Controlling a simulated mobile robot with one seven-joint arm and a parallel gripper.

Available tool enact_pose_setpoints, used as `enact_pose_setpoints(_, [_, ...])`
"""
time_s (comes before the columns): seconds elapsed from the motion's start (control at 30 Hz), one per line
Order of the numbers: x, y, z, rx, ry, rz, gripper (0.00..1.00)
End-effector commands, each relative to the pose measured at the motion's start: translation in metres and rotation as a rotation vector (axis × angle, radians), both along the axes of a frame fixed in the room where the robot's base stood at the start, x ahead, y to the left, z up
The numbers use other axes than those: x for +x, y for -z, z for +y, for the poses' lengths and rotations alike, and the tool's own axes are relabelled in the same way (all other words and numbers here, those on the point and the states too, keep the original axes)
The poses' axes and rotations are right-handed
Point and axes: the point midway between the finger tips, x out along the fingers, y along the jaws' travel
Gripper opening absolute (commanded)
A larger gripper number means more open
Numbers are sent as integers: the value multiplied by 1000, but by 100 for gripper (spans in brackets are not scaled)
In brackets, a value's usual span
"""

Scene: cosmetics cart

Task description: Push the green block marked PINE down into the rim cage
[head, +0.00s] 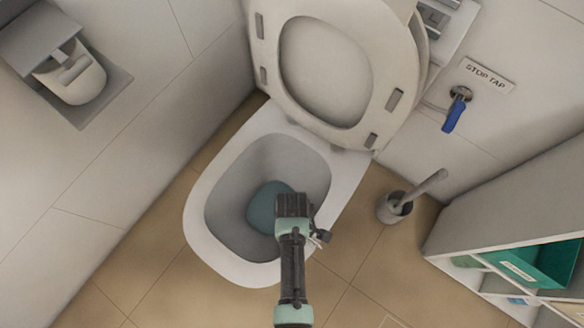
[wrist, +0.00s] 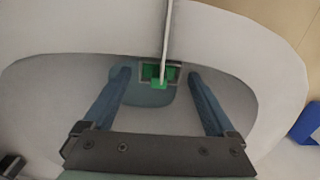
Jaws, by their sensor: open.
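In the wrist view a small rim cage (wrist: 145,66) hangs inside the toilet bowl from a thin pale strap (wrist: 167,35) that runs over the rim. Green shows within its frame, and a brighter green block (wrist: 158,84) shows at its edge nearest my gripper. No PINE lettering is readable, and I cannot tell how deep the block sits. My gripper (wrist: 160,75) is open, its two blue fingers on either side of the cage in the picture, with nothing held. In the head view my gripper (head: 292,203) is over the bowl; cage and block are hidden there.
The toilet bowl (head: 204,190) has its seat and lid (head: 385,60) raised. A toilet brush in its holder (head: 395,208) stands to the right. A blue-handled stop tap (head: 455,112) is on the wall. A shelf unit (head: 480,225) with a green bin (head: 545,262) is at far right.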

Motion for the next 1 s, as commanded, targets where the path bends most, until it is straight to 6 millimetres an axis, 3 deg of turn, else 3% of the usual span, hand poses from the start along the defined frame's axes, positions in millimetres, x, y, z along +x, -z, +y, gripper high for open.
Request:
enact_pose_setpoints(0.17, [0,-14,0,0,0,0,91])
enact_pose_setpoints(0.6, [0,-106,0,0,0,-1,91])
enact_pose_setpoints(0.8, [0,-127,0,0,0,-1,91])
enact_pose_setpoints(1.0, [0,-130,0,1,0,1,91])
